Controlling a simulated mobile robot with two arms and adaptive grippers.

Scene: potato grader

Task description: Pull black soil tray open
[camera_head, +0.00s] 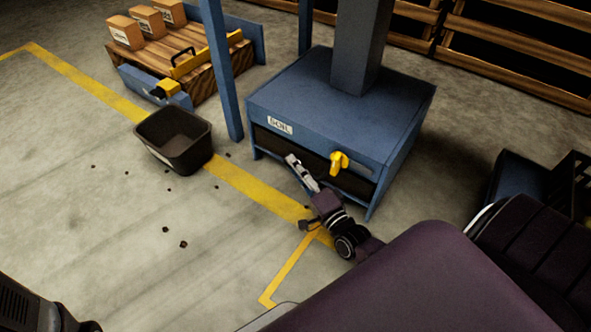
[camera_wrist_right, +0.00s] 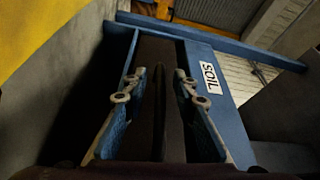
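The black soil tray (camera_head: 274,146) shows as a dark front in the low opening of the blue soil housing (camera_head: 290,92). It sits inside, under the white SOIL label (camera_head: 280,125). A yellow handle-like part (camera_head: 339,163) is on the right of the housing front. My right gripper (camera_head: 291,159) is at the tray front, left of the yellow part. In the right wrist view its two fingers (camera_wrist_right: 160,85) are apart, with a dark upright edge between them; gaps show on both sides. Whether they touch it is unclear. My left gripper is out of view.
A black bin (camera_head: 175,140) stands on the floor to the left, with several dark clods around it. A wooden pallet (camera_head: 190,62) with boxes lies behind it. A blue post (camera_head: 222,70) rises beside the housing. Floor before the housing is mostly clear, with yellow lines.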

